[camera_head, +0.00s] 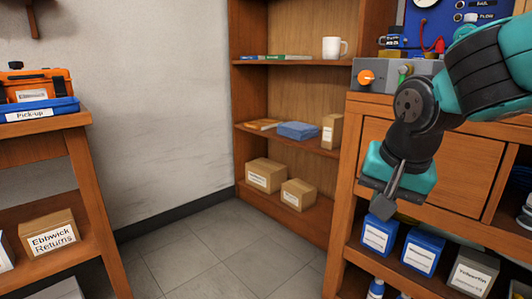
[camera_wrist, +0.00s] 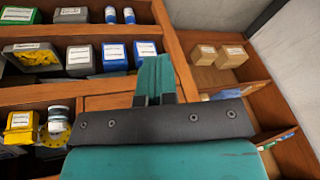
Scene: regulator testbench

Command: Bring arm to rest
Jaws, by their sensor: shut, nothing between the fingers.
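My arm, teal and black, reaches in from the right of the head view in front of the wooden workbench (camera_head: 440,165). My gripper (camera_head: 383,208) hangs at the end of it, angled down, in front of the bench's drawer front and above the lower shelf of boxes. In the wrist view the teal fingers of my gripper (camera_wrist: 154,68) are together, with nothing between them.
Blue boxes (camera_head: 423,252) and a grey box (camera_head: 472,272) stand on the bench's lower shelf. A bookcase (camera_head: 285,162) with a white mug (camera_head: 334,47) and cartons stands behind. A table (camera_head: 45,127) with an orange case (camera_head: 38,83) is left. Floor (camera_head: 200,262) between is clear.

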